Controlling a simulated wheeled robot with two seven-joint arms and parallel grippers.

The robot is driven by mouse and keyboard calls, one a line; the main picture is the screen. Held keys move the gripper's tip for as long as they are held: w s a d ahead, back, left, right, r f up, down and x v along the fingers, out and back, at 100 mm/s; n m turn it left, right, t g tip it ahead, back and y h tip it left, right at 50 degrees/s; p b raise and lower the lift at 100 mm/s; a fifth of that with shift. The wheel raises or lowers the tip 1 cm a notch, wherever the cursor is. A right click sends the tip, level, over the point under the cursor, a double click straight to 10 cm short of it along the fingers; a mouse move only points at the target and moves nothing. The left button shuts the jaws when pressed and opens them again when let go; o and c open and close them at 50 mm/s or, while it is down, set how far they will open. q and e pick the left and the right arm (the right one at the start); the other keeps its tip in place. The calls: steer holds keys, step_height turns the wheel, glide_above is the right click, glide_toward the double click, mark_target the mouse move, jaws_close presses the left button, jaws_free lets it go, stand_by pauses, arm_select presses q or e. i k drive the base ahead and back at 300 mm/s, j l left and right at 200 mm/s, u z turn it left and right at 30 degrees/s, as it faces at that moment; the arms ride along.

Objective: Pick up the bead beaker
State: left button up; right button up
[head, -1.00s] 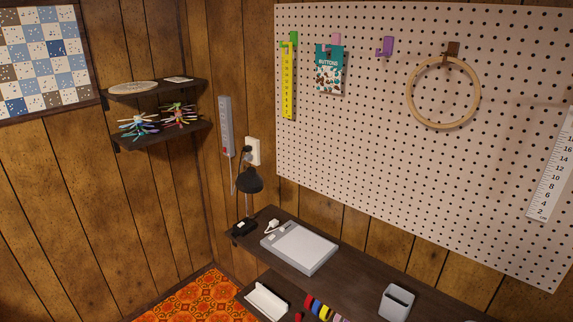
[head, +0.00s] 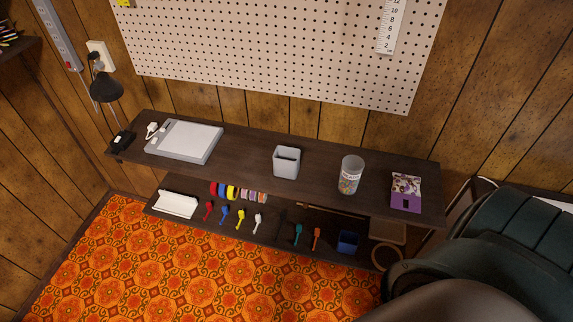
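In the head view a clear beaker (head: 351,175) with many-coloured beads in its lower part stands upright on the dark upper shelf (head: 250,158), right of its middle. Nothing touches it. Neither of my grippers shows in the view, so I cannot see how they stand to the beaker.
A grey square cup (head: 287,162) stands left of the beaker and a purple box (head: 406,192) to its right. A lower shelf (head: 270,228) holds tape rolls and small coloured tools. A large dark green rounded form fills the lower right.

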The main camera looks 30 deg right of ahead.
mark_target(352, 167)
steer(key=z, duration=1.6)
